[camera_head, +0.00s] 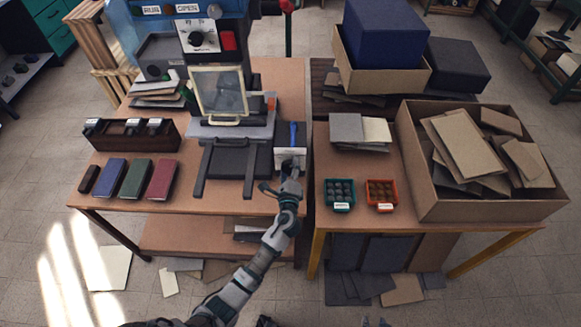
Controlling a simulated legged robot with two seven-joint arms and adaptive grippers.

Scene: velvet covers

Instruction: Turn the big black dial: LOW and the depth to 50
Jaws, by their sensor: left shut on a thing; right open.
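The big black dial (197,39) sits on a white plate on the front of the blue machine at the back left. Its markings are too small to read. My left gripper (291,167) is at the front of a small white-fronted box (283,154) with a blue lever (293,134) on top, to the right of the machine's bed. It is shut on a small part at the box's front, which the fingers hide. It is well away from the black dial. I cannot make out my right gripper in the view.
A framed pane (220,92) stands before the machine. A dark wooden rack (132,134) and several coloured books (135,177) lie left. On the right table are teal (338,195) and orange (381,193) trays and a large carton (480,200). A gap separates the tables.

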